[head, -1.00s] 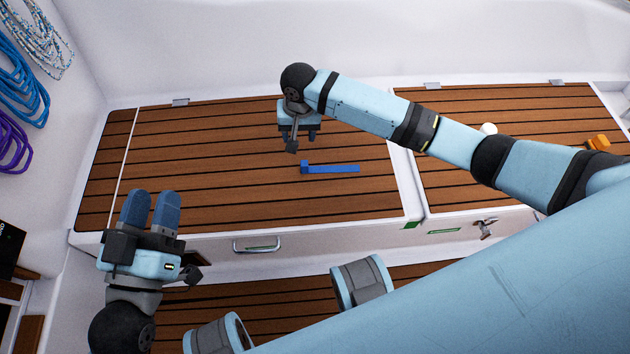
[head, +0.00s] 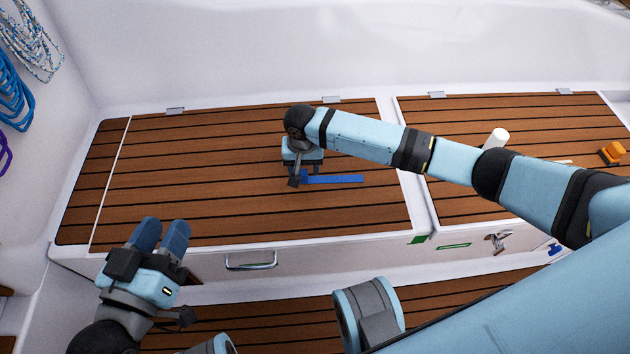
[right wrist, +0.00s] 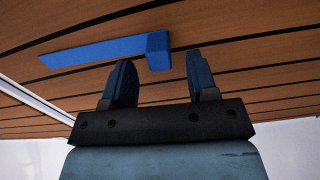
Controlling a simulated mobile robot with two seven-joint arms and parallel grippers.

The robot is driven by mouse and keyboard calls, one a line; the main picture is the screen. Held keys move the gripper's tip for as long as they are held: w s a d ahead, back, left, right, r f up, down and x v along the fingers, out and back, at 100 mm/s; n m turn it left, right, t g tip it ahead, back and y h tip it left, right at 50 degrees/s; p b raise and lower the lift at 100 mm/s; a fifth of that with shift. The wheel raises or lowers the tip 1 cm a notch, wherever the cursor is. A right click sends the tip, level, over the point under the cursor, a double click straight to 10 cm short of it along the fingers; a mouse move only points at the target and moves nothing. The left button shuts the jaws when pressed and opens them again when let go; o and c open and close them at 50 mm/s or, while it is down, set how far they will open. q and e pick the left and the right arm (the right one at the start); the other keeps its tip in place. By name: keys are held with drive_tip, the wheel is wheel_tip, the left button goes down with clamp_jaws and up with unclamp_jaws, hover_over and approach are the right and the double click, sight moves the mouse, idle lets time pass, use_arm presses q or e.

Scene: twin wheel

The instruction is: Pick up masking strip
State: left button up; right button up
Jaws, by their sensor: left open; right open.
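The masking strip (head: 336,179) is a flat blue band with a thicker block at its left end, lying on the brown slatted bench top. In the right wrist view the strip (right wrist: 95,51) lies flat, and its block end is just beyond and between my fingertips. My right gripper (right wrist: 161,75) is open and empty, with its fingers on either side of the block's line. In the head view my right gripper (head: 302,172) is over the strip's left end and partly hides it. My left gripper (head: 160,232) is open and empty, in front of the bench's left part.
The bench (head: 200,150) is otherwise clear on the left section. A white cylinder (head: 497,138) and an orange object (head: 612,152) stand on the right section. A metal handle (head: 250,261) and a latch (head: 497,241) stick out from the front. Coiled ropes (head: 15,90) hang at left.

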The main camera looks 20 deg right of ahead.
wheel_tip(320, 180, down, 2)
drive_tip(key=shift+f, duration=0.1)
use_arm(q)
drive_tip(key=shift+w+f+g, duration=0.1)
drive_tip(key=shift+f+g, duration=0.2)
drive_tip(key=shift+f, duration=0.35)
use_arm(e)
clamp_jaws()
use_arm(q)
wheel_tip(320, 180, up, 8)
drive_tip(key=a+n+t+p, duration=0.1)
drive_tip(key=t+p, duration=0.2)
drive_tip(key=p, duration=0.5)
drive_tip(key=shift+a+y, duration=0.25)
drive_tip(key=shift+y, duration=0.15)
use_arm(e)
wheel_tip(320, 180, up, 20)
use_arm(q)
drive_tip(key=shift+f, duration=0.1)
